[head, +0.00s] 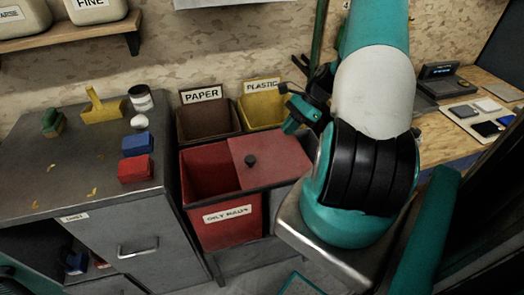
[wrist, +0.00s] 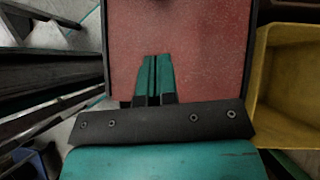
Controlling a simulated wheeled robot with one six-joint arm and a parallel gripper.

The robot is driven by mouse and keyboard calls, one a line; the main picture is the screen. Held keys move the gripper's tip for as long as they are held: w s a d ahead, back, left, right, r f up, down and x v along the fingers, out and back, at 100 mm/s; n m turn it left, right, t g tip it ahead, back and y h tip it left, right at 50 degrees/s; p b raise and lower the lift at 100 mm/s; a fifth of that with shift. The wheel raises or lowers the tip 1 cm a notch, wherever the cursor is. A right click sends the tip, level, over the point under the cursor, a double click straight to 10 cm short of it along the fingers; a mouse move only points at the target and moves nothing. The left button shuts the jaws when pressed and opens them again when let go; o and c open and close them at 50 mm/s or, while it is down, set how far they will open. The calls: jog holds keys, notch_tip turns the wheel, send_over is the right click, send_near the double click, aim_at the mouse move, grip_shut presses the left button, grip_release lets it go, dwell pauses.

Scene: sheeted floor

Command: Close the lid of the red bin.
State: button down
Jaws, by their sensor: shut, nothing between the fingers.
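The red bin (head: 232,235), labelled for oily rags, stands in the middle of the head view. My gripper (head: 289,126) is above the lid's far side, near the yellow bin. In the wrist view my gripper (wrist: 156,58) is shut and empty, with a red surface (wrist: 205,40) that looks like the lid behind its fingertips. I cannot tell whether they touch. The knob is not visible there.
A brown paper bin (head: 205,122) and a yellow plastic bin (head: 262,110) stand behind the red bin. A grey cabinet (head: 85,165) with red and blue blocks and a brush is at left. A wooden bench (head: 455,145) is at right.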

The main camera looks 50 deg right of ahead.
jog(key=p, duration=0.1)
send_near(262, 162)
jog(key=x, duration=0.3)
jog(key=shift+w+a+r, duration=0.1)
jog(key=shift+w+a, duration=0.05)
jog(key=shift+a, duration=0.05)
jog(key=shift+w+a+p, duration=0.3)
jog(key=shift+a+p, duration=0.1)
jog(key=shift+a, duration=0.2)
jog(key=shift+w+a+p, duration=0.25)
jog(key=shift+a+p, duration=0.1)
jog(key=shift+a, duration=0.2)
jog(key=shift+w+a+f, duration=0.3)
jog(key=shift+a+f, duration=0.1)
jog(key=shift+a, duration=0.2)
